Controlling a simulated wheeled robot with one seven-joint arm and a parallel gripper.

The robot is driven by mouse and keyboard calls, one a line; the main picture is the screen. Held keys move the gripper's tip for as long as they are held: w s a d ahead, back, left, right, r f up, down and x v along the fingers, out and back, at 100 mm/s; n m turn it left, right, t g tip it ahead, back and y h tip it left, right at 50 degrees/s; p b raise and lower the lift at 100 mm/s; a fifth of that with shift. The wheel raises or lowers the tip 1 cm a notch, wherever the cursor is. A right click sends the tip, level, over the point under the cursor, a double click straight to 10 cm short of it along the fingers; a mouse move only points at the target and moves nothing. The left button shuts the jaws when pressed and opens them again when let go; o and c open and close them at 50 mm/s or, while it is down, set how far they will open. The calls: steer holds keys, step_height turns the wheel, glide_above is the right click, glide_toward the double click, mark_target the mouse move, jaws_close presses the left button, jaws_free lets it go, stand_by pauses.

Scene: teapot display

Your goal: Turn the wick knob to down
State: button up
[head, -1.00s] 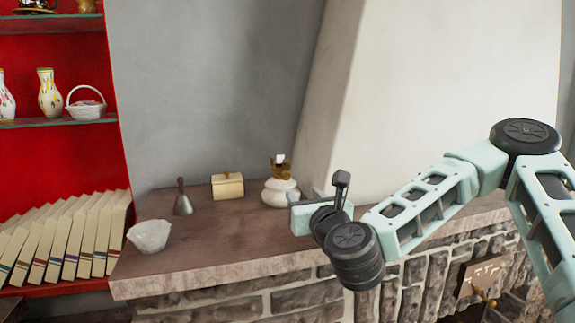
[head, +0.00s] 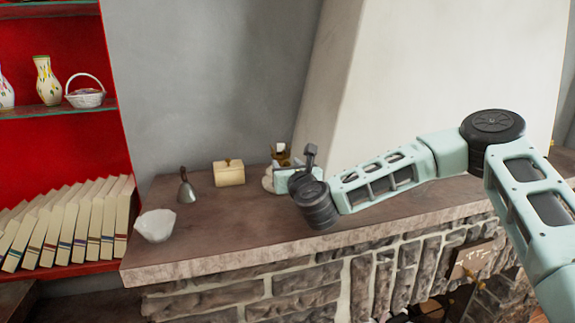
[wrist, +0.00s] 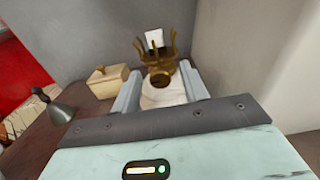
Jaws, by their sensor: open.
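An oil lamp with a rounded white base (head: 268,181) and a brass burner (head: 279,152) stands on the stone shelf, partly hidden behind my gripper (head: 284,171) in the head view. In the wrist view the brass burner (wrist: 158,52) has upright prongs around a flat white piece. The white base (wrist: 163,97) shows between my two fingers. My gripper (wrist: 162,70) is open, with one finger on each side of the lamp's lower part. I cannot tell whether they touch it. I cannot make out the wick knob clearly.
The stone shelf (head: 190,237) also holds a cream box (head: 228,173), a grey bell (head: 187,188) and a white bowl (head: 155,225) to the left. A pale sloping wall (head: 400,80) rises behind and right. Red shelves with books (head: 70,225) stand at far left.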

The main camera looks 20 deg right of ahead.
jaws_close()
